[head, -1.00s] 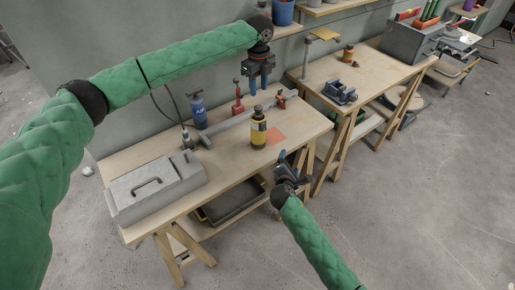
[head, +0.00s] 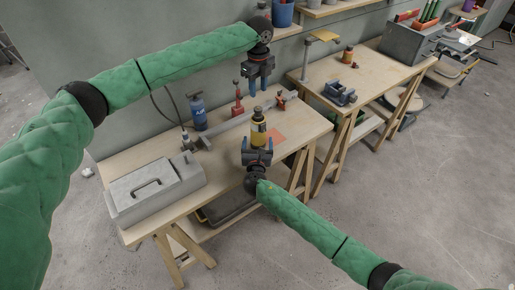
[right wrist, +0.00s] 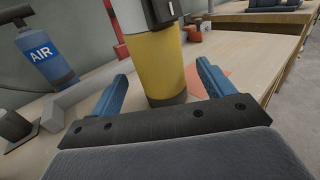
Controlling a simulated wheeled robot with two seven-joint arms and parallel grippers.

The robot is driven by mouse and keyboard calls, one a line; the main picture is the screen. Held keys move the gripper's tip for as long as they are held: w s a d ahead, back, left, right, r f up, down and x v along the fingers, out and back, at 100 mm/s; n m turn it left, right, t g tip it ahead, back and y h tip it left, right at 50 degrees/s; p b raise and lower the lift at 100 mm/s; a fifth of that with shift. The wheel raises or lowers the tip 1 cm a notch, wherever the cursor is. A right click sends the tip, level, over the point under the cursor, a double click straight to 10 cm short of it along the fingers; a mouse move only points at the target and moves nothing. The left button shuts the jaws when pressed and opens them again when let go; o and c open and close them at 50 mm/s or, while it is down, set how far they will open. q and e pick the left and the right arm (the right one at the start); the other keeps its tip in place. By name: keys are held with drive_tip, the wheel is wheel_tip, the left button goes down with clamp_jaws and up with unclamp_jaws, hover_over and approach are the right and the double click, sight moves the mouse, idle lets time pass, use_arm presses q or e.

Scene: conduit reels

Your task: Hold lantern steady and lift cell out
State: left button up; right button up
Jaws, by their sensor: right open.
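The lantern (head: 258,128), a yellow cylinder with a dark top, stands upright on the near workbench. It also shows in the right wrist view (right wrist: 160,65), where its top is cut off by the frame. A separate cell cannot be made out. My right gripper (head: 258,144) is open at the lantern's near side. In the right wrist view its blue fingers (right wrist: 161,78) point toward the lantern's lower body, one to each side, with gaps showing. My left gripper (head: 259,90) hangs above the lantern, fingers down and apart, with nothing visible between them.
A grey toolbox (head: 155,188) sits at the bench's left front. An orange patch (head: 277,136) is right of the lantern. A second bench (head: 365,72) stands to the right.

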sight(258, 135)
drive_tip(key=shift+w+d, duration=0.1)
drive_tip(key=shift+w, duration=2.1)
drive_tip(key=c, duration=1.3)
use_arm(q)
drive_tip(key=shift+o, duration=0.4)
